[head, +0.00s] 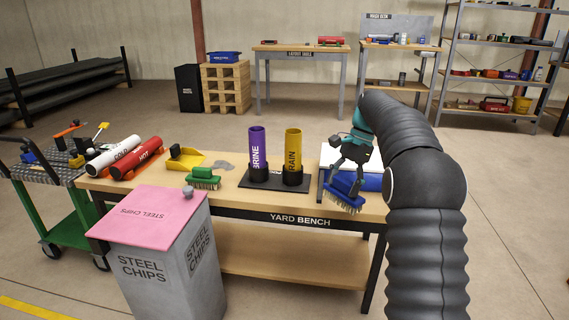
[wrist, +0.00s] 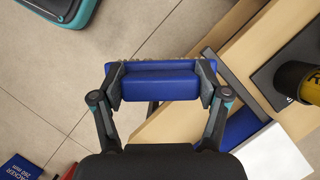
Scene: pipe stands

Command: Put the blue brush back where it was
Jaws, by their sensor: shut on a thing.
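The blue brush (head: 345,195) is in my gripper (head: 349,172), bristles hanging down, at the right front edge of the yard bench (head: 240,205). In the wrist view the brush (wrist: 158,86) lies crosswise between the two fingertips of my gripper (wrist: 160,95), which are shut on its block. The floor shows behind it, so it is held out past the bench edge.
A purple tube (head: 257,148) and a yellow tube (head: 293,150) stand upright on a black base mid-bench. A blue and white box (head: 333,156) is behind my gripper, partly hidden. White and red cylinders lie at the left end. A steel chips bin (head: 165,270) stands in front.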

